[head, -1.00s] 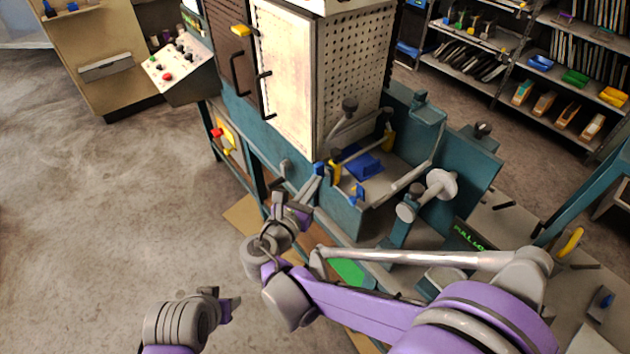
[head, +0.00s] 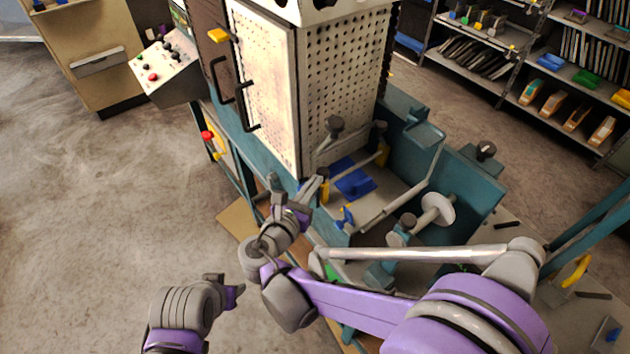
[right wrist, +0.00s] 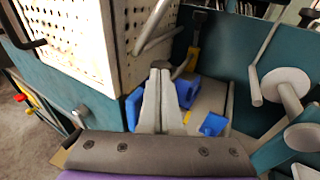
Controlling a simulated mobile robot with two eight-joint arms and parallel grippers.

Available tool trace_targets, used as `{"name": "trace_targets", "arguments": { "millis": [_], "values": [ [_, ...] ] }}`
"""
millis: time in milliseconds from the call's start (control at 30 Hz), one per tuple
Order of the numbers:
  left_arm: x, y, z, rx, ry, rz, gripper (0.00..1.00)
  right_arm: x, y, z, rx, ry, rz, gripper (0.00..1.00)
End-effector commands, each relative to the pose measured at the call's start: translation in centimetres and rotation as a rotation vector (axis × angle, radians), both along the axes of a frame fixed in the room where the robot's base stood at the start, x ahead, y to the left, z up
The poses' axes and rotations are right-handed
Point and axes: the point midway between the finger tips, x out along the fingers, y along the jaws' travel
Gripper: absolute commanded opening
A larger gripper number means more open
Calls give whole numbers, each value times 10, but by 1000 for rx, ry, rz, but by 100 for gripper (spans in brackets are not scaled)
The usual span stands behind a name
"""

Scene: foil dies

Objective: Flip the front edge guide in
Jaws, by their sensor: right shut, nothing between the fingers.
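My right gripper (head: 316,183) is shut and empty at the near front corner of the teal machine's open bay. Its fingertips are close beside a yellow upright piece (head: 325,190); I cannot tell whether they touch. A second yellow piece (head: 382,156) stands farther back, and a blue block (head: 353,178) lies between them. I cannot tell for sure which part is the front edge guide. In the right wrist view the shut fingers (right wrist: 157,75) point into the bay and hide part of the blue pieces (right wrist: 186,91). My left gripper (head: 237,291) is low over the floor, away from the machine.
A perforated guard (head: 345,80) with a white door (head: 265,85) rises behind the bay. A grey bent bar (head: 400,190) and a round handwheel (head: 438,209) are to the right. A control panel (head: 165,68) stands at left. The floor at left is clear.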

Motion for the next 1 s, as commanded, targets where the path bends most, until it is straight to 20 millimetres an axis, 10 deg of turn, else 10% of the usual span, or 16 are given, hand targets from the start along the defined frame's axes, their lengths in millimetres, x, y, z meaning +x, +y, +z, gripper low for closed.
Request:
{"name": "trace_targets", "arguments": {
  "millis": [1000],
  "values": [
    [-3,0,-9,0,6,0,50,36,-49,1,-2,-1,-3,0]
  ]
}}
